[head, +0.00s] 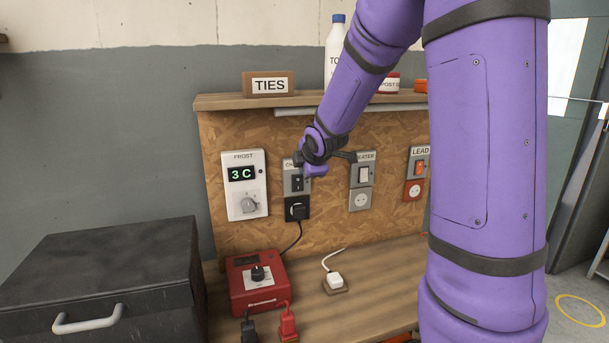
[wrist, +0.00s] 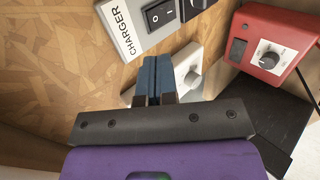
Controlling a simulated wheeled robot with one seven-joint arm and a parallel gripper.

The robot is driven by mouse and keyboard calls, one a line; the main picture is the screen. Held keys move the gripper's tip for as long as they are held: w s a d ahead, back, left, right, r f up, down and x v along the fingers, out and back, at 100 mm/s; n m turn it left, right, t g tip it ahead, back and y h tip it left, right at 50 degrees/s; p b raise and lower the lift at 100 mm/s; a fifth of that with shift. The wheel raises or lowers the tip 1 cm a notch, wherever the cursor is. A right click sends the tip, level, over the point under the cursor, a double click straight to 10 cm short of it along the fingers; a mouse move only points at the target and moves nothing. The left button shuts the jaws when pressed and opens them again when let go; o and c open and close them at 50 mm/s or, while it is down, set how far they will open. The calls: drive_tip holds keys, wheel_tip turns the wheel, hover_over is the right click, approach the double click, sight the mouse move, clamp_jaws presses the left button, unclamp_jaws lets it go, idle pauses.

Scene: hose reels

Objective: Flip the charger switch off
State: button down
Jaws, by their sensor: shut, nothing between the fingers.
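The charger switch is a black rocker (wrist: 160,13) on a grey plate labelled CHARGER (wrist: 122,30). In the head view the charger plate (head: 289,174) is on the chipboard panel, partly hidden by my wrist. A black plug (head: 298,211) sits in the socket below it. My gripper (wrist: 158,65) is shut and empty, its blue fingertips together just beside the lower edge of the charger plate in the wrist view. I cannot tell whether they touch the plate. The rocker's tilt is too unclear to read its position.
A frost thermostat (head: 244,186) is left of the charger; heater (head: 363,175) and lead (head: 420,167) switches are right. A red charger box (head: 258,282) and a white plug (head: 335,281) rest on the bench. A shelf (head: 230,101) overhangs the panel.

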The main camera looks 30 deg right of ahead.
drive_tip(key=shift+s+a+r, duration=0.15)
drive_tip(key=shift+s+r, duration=0.35)
drive_tip(key=shift+r, duration=0.2)
drive_tip(key=shift+s+a+r, duration=0.1)
drive_tip(key=shift+s+r, duration=0.35)
drive_tip(key=shift+r, duration=0.3)
drive_tip(key=shift+s+a+r, duration=0.15)
drive_tip(key=shift+s+r, duration=0.35)
drive_tip(key=shift+r, duration=0.2)
drive_tip(key=s+a+r+m+g+y, duration=0.1)
drive_tip(key=s+a+m, duration=0.3)
drive_tip(key=s, duration=0.6)
drive_tip(key=s+a+r+m+g+y, duration=0.1)
drive_tip(key=s+a+m, duration=0.4)
drive_tip(key=s, duration=0.5)
drive_tip(key=s+a+r+m+g, duration=0.1)
drive_tip(key=s+a+m, duration=0.3)
drive_tip(key=s, duration=0.6)
drive_tip(key=shift+a+r+m+g+y, duration=0.4)
drive_tip(key=shift+m+g, duration=0.2)
drive_tip(key=shift+m, duration=0.3)
